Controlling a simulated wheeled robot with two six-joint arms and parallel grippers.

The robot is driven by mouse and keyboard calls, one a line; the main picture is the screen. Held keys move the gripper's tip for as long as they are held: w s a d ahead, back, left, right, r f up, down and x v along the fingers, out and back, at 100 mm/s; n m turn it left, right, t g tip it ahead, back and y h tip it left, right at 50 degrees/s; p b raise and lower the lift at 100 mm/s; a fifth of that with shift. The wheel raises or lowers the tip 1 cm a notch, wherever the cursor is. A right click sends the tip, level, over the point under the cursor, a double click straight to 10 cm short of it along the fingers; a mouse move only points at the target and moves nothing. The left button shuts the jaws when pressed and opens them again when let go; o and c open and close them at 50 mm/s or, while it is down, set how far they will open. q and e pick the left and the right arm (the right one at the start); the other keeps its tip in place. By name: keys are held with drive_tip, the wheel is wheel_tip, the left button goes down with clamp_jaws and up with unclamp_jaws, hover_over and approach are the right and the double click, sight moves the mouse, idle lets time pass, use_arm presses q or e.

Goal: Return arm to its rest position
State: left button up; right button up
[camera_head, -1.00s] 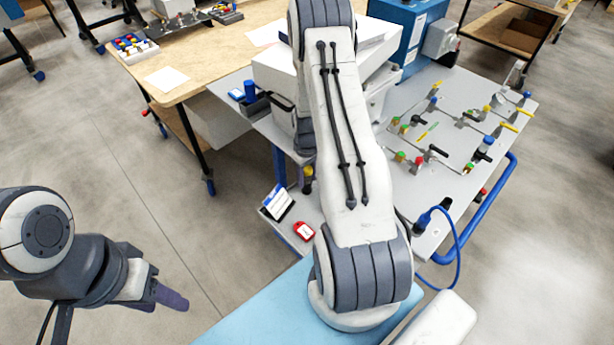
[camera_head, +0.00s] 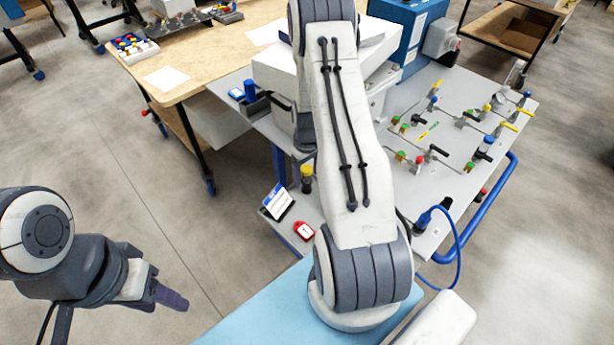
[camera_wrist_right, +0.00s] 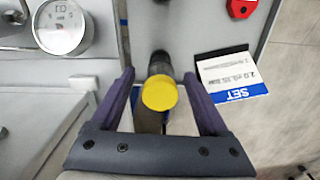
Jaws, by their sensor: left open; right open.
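My right arm (camera_head: 345,140) reaches from the bottom centre up across the middle of the head view, and its gripper is hidden there. In the right wrist view my right gripper (camera_wrist_right: 158,76) shows two purple fingers spread apart. A yellow-capped black knob (camera_wrist_right: 159,94) appears between the fingers, with gaps on both sides; I cannot tell its depth relative to them. The knob also shows in the head view (camera_head: 307,173), left of the arm. My left gripper (camera_head: 172,297) hangs over the floor at lower left, open and empty.
A grey cart top (camera_head: 455,95) with several coloured valves lies right of my arm. A white sign (camera_head: 277,201) and a red tag (camera_head: 304,231) lie near the knob. A round gauge (camera_wrist_right: 62,27) sits at upper left in the wrist view. A blue cable (camera_head: 457,255) loops at right.

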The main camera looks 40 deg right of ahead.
wheel_tip(320, 180, up, 9)
drive_tip(key=shift+r+b, duration=0.1)
drive_tip(key=shift+b, duration=0.65)
drive_tip(key=shift+a+r, duration=0.1)
drive_tip(key=shift+a, duration=0.1)
drive_tip(key=s+a+r+n, duration=0.15)
drive_tip(key=a+r, duration=0.35)
drive_tip(key=a, duration=0.6)
drive_tip(key=s+a+r+n, duration=0.15)
drive_tip(key=a+r, duration=0.35)
drive_tip(key=a, duration=0.6)
drive_tip(key=s+a+r+n, duration=0.2)
drive_tip(key=s+a, duration=0.3)
drive_tip(key=s, duration=0.4)
drive_tip(key=s+a+r+n+y, duration=0.1)
drive_tip(key=s+a+r+n, duration=0.1)
drive_tip(key=s+a, duration=0.4)
drive_tip(key=s, duration=0.3)
drive_tip(key=shift+a+r, duration=0.25)
drive_tip(key=shift+r, duration=0.15)
